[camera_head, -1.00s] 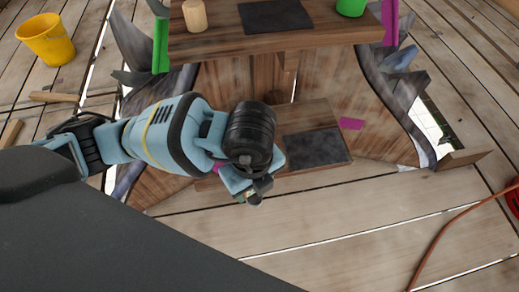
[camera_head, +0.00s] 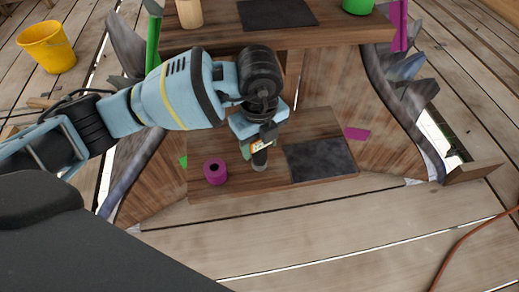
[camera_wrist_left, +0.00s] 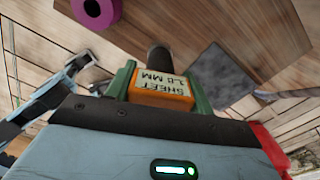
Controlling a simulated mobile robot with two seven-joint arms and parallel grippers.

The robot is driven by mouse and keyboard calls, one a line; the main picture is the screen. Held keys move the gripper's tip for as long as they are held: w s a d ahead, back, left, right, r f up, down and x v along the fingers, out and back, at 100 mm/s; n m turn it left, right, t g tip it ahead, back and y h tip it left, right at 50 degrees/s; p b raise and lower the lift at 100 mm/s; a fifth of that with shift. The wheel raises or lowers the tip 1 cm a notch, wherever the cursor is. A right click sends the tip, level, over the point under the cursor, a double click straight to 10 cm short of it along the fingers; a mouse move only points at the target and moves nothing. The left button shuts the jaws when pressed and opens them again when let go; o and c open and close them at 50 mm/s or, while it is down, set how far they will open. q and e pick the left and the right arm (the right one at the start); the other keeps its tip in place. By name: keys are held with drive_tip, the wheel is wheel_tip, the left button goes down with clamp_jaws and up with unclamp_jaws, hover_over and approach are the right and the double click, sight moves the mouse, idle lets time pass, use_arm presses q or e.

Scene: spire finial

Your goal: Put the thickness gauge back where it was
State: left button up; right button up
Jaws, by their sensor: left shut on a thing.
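The thickness gauge, an orange block with a white label reading "SHEET 1.8 MM" (camera_wrist_left: 160,88), is held in my left gripper (camera_head: 259,138). In the left wrist view the jaws sit on both sides of it, and a dark round end (camera_wrist_left: 159,60) sticks out beyond it. In the head view the gauge hangs over the lower wooden shelf (camera_head: 235,187), between a magenta roll (camera_head: 215,173) and a dark square mat (camera_head: 320,160). I cannot tell whether its dark lower end touches the shelf. My right gripper is not in view.
The upper shelf (camera_head: 340,35) carries a wooden cylinder (camera_head: 189,13), a dark mat (camera_head: 277,13) and a green container (camera_head: 358,5). A yellow bucket (camera_head: 46,46) stands on the planks at the left. An orange cable (camera_head: 462,240) lies at the right.

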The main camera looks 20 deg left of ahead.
sight(259, 151)
use_arm(q)
wheel_tip(259, 151, down, 3)
drive_tip(key=shift+r+b, duration=0.1)
drive_tip(key=shift+b, duration=0.45)
drive_tip(key=shift+f, duration=0.3)
drive_tip(key=shift+r, duration=0.15)
drive_tip(key=o, duration=0.9)
drive_tip(key=shift+f, duration=0.2)
drive_tip(key=shift+o, duration=0.8)
drive_tip(key=shift+r, duration=0.1)
